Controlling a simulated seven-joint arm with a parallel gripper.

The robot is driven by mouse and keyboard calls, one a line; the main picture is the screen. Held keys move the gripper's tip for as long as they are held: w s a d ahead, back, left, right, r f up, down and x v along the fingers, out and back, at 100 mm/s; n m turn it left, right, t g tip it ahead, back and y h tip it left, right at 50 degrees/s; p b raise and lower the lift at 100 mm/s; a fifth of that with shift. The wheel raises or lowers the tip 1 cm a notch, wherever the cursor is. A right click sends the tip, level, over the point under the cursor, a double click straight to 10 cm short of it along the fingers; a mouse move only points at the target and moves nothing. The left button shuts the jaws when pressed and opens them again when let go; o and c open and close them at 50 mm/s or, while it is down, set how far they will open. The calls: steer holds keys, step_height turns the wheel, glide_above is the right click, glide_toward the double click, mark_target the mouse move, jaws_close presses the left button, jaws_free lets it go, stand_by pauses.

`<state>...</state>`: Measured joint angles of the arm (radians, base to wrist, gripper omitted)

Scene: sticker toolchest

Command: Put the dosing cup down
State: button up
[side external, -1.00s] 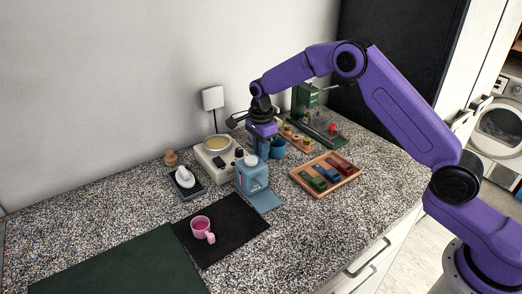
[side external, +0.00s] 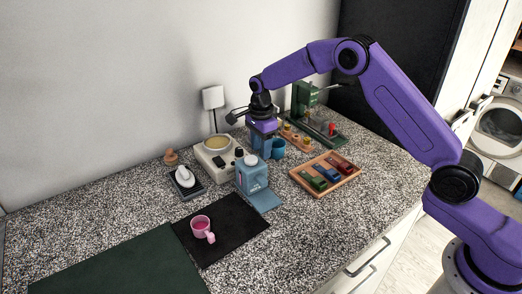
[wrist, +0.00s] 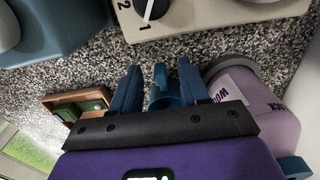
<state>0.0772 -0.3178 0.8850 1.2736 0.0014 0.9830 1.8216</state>
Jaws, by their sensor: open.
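A small pink cup with a handle and pink contents (side external: 201,226) stands upright on the black mat (side external: 232,222) in the side view. A teal cup (side external: 279,148) stands beside my gripper (side external: 261,154) at the back. The frames do not settle which is the dosing cup. My gripper points down, open, with blue fingers. In the wrist view my gripper (wrist: 158,75) has its fingers apart, with a small teal thing (wrist: 160,95) showing between them. I cannot tell whether they touch it.
A cream device (side external: 213,163) stands left of my gripper. A wooden tray (side external: 325,190) with small coloured pieces lies to the right. A mauve labelled container (wrist: 262,110) is close by the right finger in the wrist view. The counter in front is mostly clear.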

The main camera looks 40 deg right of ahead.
step_height(320, 180, up, 11)
steer(key=shift+f, duration=0.15)
steer(key=s+a+r+n, duration=0.2)
steer(key=s+n, duration=0.6)
steer(key=s, duration=0.3)
steer(key=s+a+r+n, duration=0.2)
steer(key=s+a+n, duration=0.1)
steer(key=s+n, duration=0.65)
steer(key=s+d+f+n, duration=0.1)
steer(key=s+d+n, duration=0.2)
steer(key=s, duration=0.4)
steer(key=s+d+f+n, duration=0.1)
steer(key=s+d+n, duration=0.2)
steer(key=s+n, duration=0.3)
steer(key=s+d+f+n, duration=0.1)
steer(key=s+d+n, duration=0.3)
steer(key=s, duration=0.6)
steer(key=shift+f, duration=0.25)
